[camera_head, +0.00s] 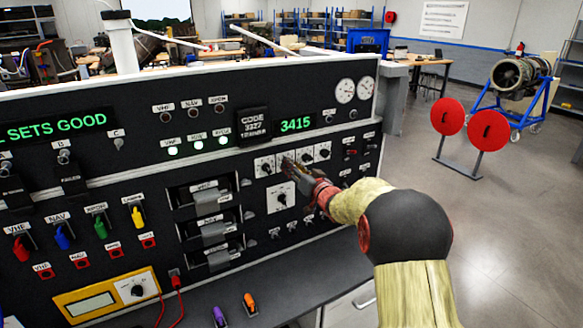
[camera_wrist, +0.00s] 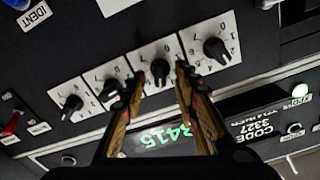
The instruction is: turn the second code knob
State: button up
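The second code knob (camera_wrist: 160,69) is a black knob on a white numbered plate, in the middle of a row of similar knobs in the wrist view, which shows the panel upside down. My gripper (camera_wrist: 159,80) is open, one finger on each side of this knob. I cannot tell whether the fingers touch it. In the head view my gripper (camera_head: 288,166) reaches the row from the right and partly hides the second knob. The first code knob (camera_wrist: 216,50) is beside it, also seen in the head view (camera_head: 265,168). The green display (camera_head: 296,124) reads 3415.
The label (camera_head: 253,125) left of the display reads CODE 3327. A larger single knob (camera_head: 281,198) sits below the row. Coloured switches (camera_head: 100,228) fill the panel's left. A grey ledge (camera_head: 300,280) runs below. Red discs (camera_head: 488,131) stand on open floor at right.

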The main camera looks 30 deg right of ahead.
jog(key=shift+w, duration=0.5)
jog(key=c, duration=0.7)
grip_shut()
